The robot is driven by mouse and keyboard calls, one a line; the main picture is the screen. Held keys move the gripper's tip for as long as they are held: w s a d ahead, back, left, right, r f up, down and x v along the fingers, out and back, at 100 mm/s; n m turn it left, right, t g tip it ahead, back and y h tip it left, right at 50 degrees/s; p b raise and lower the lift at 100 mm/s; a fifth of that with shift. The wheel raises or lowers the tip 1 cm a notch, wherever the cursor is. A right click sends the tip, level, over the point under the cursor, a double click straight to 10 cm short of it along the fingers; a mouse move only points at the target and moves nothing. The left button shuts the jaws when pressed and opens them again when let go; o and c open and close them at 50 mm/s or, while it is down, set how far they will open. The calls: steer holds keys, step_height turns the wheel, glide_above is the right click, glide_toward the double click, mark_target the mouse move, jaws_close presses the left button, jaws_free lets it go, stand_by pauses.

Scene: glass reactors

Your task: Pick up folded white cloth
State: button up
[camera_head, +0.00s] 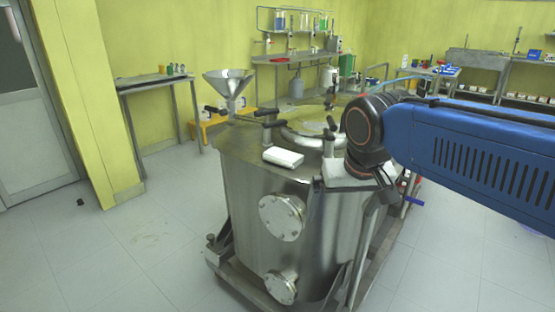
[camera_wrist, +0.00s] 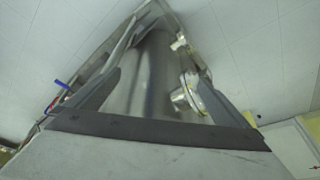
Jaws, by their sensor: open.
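The folded white cloth (camera_head: 283,156) lies flat on the top of a large steel reactor vessel (camera_head: 245,205), near its front edge. In the head view my arm reaches in from the right, and its wrist is over the right side of the vessel, to the right of the cloth and apart from it. My gripper (camera_wrist: 154,76) shows in the wrist view with its two grey fingers spread and nothing between them. The wrist view looks down along the vessel's side, with a flange by the right finger. The cloth is not visible there.
A metal funnel (camera_head: 229,84) and dark-handled clamps (camera_head: 268,122) stand on the vessel's lid behind the cloth. Round flanges (camera_head: 281,217) stick out of its front. A side table (camera_head: 157,80) and benches (camera_head: 480,73) line the walls. The floor at the left is mostly clear.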

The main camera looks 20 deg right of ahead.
steer(key=w+a+r+m+h, duration=0.1)
steer(key=w+a+r+m, duration=0.35)
steer(key=w+r, duration=0.7)
steer(key=m+g+h, duration=0.1)
steer(key=m+h, duration=0.1)
steer(key=m, duration=0.2)
glide_toward(282, 154)
steer(key=x, duration=0.3)
steer(key=shift+w+f+n, duration=0.1)
steer(key=shift+f+n, duration=0.15)
steer(key=shift+x, duration=2.6)
steer(key=c, duration=0.8)
